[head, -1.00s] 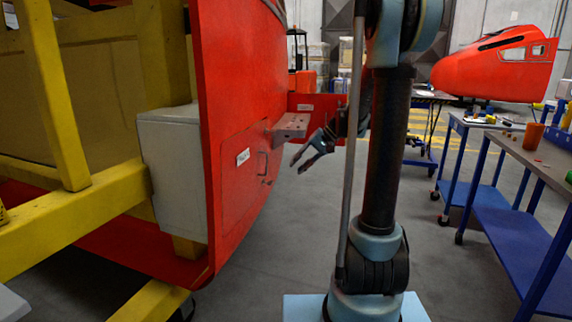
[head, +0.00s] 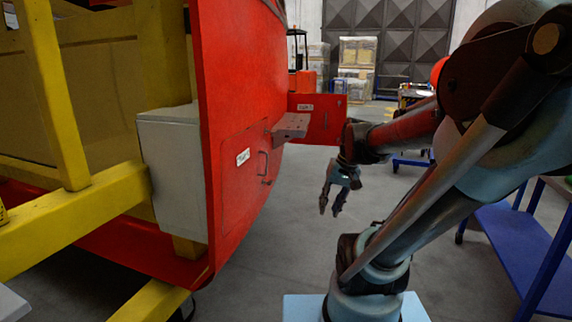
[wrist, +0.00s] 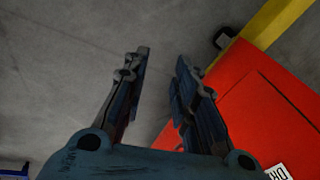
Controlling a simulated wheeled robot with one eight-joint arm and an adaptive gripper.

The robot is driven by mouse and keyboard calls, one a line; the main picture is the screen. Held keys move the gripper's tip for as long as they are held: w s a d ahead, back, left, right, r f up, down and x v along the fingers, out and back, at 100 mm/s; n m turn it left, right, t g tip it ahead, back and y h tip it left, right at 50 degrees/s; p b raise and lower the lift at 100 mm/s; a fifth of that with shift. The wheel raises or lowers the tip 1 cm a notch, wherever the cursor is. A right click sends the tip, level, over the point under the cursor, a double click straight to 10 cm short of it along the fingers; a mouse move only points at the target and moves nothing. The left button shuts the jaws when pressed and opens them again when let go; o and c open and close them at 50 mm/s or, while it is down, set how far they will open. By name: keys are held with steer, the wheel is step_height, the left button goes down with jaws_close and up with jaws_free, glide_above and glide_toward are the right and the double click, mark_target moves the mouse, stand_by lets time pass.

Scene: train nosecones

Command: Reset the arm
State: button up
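My gripper (head: 334,203) hangs in the middle of the head view, pointing down, to the right of the red nosecone panel (head: 232,110) and apart from it. In the wrist view my gripper (wrist: 161,62) has its two fingers spread, with bare grey floor between them and nothing held. My arm folds across the right side of the head view and hides part of the area behind it.
The red nosecone carries a metal bracket (head: 291,126) and a small handle (head: 264,165). A yellow frame (head: 80,215) and white box (head: 172,170) stand left. A blue trolley (head: 515,240) stands right. Floor below my gripper is clear.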

steer(key=s+d+f+h, duration=0.2)
steer(key=s+d+f, duration=0.3)
steer(key=s+f, duration=0.1)
steer(key=shift+s+t+h, duration=0.3)
steer(key=shift+s, duration=0.6)
steer(key=shift+d, duration=0.1)
